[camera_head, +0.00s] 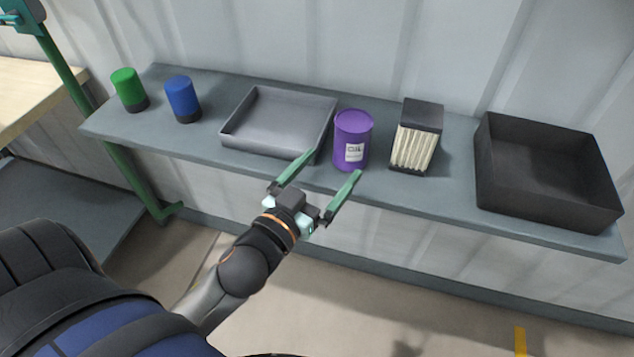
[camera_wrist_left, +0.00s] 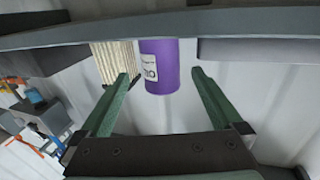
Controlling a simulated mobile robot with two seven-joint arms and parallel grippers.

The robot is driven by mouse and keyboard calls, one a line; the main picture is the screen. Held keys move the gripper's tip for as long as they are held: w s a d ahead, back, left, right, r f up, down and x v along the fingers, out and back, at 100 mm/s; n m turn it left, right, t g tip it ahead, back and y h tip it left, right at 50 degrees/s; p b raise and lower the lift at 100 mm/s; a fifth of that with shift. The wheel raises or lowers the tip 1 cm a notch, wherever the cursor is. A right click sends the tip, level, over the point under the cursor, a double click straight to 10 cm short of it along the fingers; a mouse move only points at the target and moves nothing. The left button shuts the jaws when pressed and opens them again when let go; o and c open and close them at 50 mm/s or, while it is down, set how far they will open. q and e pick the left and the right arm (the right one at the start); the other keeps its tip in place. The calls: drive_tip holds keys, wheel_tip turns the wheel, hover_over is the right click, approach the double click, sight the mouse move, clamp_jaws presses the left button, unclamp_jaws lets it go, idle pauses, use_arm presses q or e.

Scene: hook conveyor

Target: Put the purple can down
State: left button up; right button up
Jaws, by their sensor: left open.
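The purple can (camera_head: 352,141) with a white label stands upright on the grey shelf (camera_head: 420,194), between a grey tray and a filter block. It also shows in the left wrist view (camera_wrist_left: 165,66), beyond the fingers. My left gripper (camera_head: 334,162) is open, with its two green fingers spread and pointing at the can from the front. The same gripper shows in the left wrist view (camera_wrist_left: 162,74), and nothing is held between its fingers. The can appears just ahead of the fingertips; whether a finger touches it I cannot tell. My right gripper is not in view.
The shallow grey tray (camera_head: 238,146) is left of the can. The black-topped filter block (camera_head: 416,137) is right of it, then a deep black bin (camera_head: 545,203). A blue can (camera_head: 182,98) and a green can (camera_head: 128,88) stand at the left end. A ribbed wall is behind.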

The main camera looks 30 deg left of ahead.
sight(342, 136)
use_arm(q)
drive_tip(key=w+r+p, duration=0.1)
drive_tip(key=w, duration=0.1)
drive_tip(key=w+r+p, duration=0.1)
drive_tip(key=w, duration=0.1)
drive_tip(key=w+r+p, duration=0.1)
drive_tip(key=w, duration=0.1)
drive_tip(key=shift+w+a+r, duration=0.1)
drive_tip(key=shift+r, duration=0.25)
drive_tip(key=shift+w+d+r+p, duration=0.1)
drive_tip(key=shift+w+p, duration=0.15)
drive_tip(key=shift+w, duration=0.6)
drive_tip(key=shift+w+d+p, duration=0.15)
drive_tip(key=shift+w+p, duration=0.05)
drive_tip(key=shift+w, duration=0.7)
drive_tip(key=shift+w+d+r+p, duration=0.1)
drive_tip(key=shift+w+p, duration=0.15)
drive_tip(key=shift+w, duration=0.6)
drive_tip(key=c, duration=1.5)
clamp_jaws()
